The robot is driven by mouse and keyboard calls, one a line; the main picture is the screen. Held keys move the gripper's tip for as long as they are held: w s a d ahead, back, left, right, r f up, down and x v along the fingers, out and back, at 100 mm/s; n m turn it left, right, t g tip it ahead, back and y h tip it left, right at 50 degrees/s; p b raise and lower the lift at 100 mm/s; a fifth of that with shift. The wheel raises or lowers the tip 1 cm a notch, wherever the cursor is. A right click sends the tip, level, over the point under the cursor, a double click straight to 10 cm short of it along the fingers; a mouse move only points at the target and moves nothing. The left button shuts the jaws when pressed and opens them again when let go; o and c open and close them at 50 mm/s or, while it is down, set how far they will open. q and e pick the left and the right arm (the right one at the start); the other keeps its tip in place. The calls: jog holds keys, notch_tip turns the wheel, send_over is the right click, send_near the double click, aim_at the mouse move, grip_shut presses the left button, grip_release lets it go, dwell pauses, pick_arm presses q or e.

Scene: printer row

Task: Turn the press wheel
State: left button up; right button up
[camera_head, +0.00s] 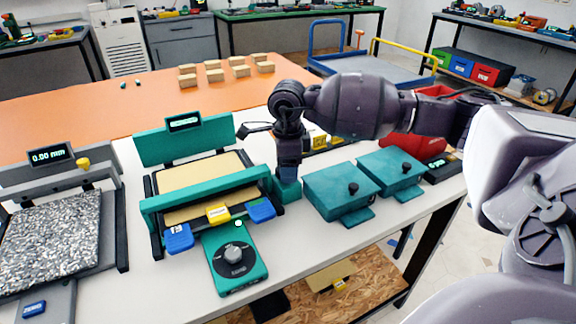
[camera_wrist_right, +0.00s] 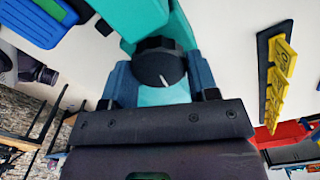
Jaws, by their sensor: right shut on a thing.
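The teal press (camera_head: 205,183) stands on the white table with a light sheet on its bed. In the head view my right gripper (camera_head: 289,172) points down at a teal block (camera_head: 287,191) at its right side. In the right wrist view my right gripper (camera_wrist_right: 161,85) has its blue fingers shut on a black press wheel (camera_wrist_right: 160,62) with a white mark. The wheel sits on a teal part. In the head view the gripper hides the wheel. My left gripper is not in view.
A teal control box with a grey dial (camera_head: 235,257) sits in front of the press. Two teal boxes (camera_head: 340,190) with black knobs stand to the right. A grey machine with a speckled bed (camera_head: 55,235) stands at left. A yellow-and-black piece (camera_wrist_right: 278,80) shows in the wrist view.

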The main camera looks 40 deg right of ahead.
jog(key=shift+m, duration=0.3)
jog(key=shift+r+m+p, duration=0.2)
jog(key=shift+m+p, duration=0.3)
jog(key=shift+m, duration=0.3)
jog(key=m+p, duration=0.1)
jog(key=m, duration=0.1)
jog(key=shift+m, duration=0.3)
jog(key=shift+s+f+m, duration=0.1)
jog(key=shift+m, duration=0.4)
jog(key=shift+a, duration=0.1)
